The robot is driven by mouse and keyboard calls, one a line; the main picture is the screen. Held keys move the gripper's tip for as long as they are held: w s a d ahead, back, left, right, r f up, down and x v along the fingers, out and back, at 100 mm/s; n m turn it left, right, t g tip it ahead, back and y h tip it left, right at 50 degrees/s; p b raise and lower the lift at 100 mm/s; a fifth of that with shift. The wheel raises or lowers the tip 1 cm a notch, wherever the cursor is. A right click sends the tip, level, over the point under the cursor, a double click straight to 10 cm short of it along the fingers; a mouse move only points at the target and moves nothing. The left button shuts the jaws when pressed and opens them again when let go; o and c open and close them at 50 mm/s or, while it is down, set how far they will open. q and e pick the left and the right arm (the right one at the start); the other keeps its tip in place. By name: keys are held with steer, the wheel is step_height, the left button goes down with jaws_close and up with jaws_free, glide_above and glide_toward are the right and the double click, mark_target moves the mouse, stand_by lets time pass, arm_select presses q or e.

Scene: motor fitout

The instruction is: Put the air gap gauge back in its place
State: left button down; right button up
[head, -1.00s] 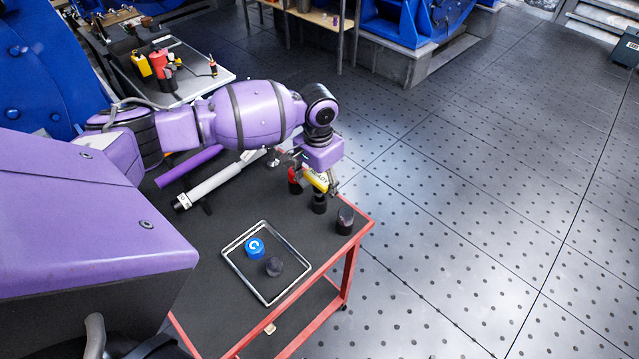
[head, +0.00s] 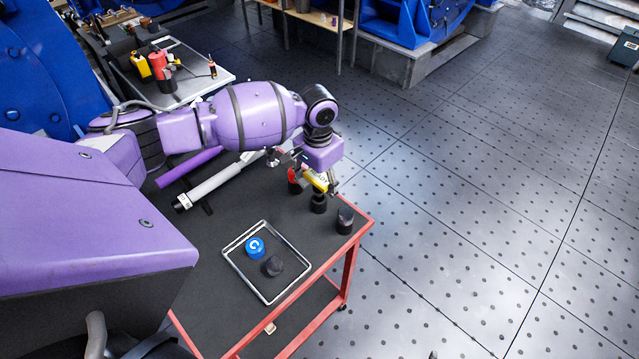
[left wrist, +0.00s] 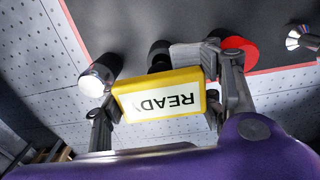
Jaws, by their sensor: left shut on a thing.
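The air gap gauge (head: 321,184) looks like a yellow block with a white face reading "READY". My left gripper (left wrist: 168,98) is shut on it, with one finger at each end of the gauge in the left wrist view. In the head view the gauge is tilted, just above a black round stand (head: 318,204) near the cart's far right corner. I cannot tell whether gauge and stand touch. In the left wrist view dark round shapes (left wrist: 160,52) show behind the gauge, partly hidden by it. My right gripper is out of view.
A red item (head: 294,182) stands just left of the gauge, and a dark cylinder (head: 345,220) stands to its right by the edge. A metal-rimmed tray (head: 237,272) holds a blue cap and a dark knob. A white tube (head: 212,185) lies behind on the cart.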

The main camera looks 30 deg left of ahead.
mark_target(319, 196)
arm_select(q)
steer(key=shift+f+b, duration=0.3)
steer(key=shift+f, duration=1.45)
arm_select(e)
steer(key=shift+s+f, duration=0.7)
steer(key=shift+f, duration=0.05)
arm_select(q)
steer(key=shift+c, duration=2.4)
jaws_free()
step_height(319, 196, up, 12)
steer(key=shift+a+f, duration=0.1)
steer(key=shift+a, duration=0.05)
